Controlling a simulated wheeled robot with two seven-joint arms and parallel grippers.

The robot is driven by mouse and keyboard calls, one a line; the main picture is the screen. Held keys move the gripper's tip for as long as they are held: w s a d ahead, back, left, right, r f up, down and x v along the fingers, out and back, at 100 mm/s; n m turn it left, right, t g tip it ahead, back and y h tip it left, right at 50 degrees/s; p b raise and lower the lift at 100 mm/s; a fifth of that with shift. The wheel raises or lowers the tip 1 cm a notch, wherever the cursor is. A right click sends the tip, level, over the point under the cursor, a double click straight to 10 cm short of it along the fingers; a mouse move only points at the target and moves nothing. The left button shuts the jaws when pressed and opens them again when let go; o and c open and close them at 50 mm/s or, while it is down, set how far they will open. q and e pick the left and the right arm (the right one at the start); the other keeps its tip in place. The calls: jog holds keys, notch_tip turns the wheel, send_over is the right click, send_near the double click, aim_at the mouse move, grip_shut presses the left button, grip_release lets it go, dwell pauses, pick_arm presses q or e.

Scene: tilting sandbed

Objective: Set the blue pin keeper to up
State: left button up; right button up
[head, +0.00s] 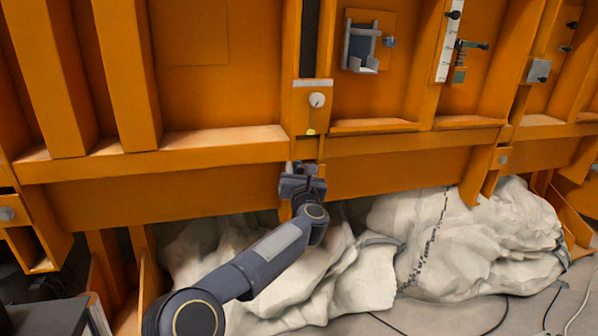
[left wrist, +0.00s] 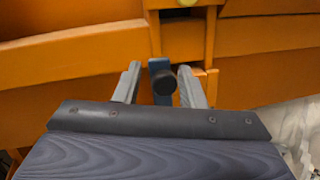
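A dark blue upright bar with a round black knob, which looks like the blue pin keeper (left wrist: 160,66), stands in front of the orange frame in the left wrist view. My left gripper (head: 303,169) is at the lower orange beam in the head view. In the left wrist view its two grey fingers (left wrist: 160,84) are apart, one on each side of the bar and knob. A narrow gap shows on the left; I cannot tell whether the right finger touches. In the head view the gripper hides most of this bar. My right gripper is not in view.
White sacks (head: 480,240) lie below the orange beam (head: 230,150). Cables lie on the floor at right.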

pick_arm(q)
jog(key=shift+o, duration=0.3)
jog(key=shift+s+d, duration=0.15)
jog(key=shift+s, duration=0.4)
jog(key=v, duration=0.6)
jog(key=shift+s+f+p, duration=0.25)
jog(key=shift+s+p, duration=0.1)
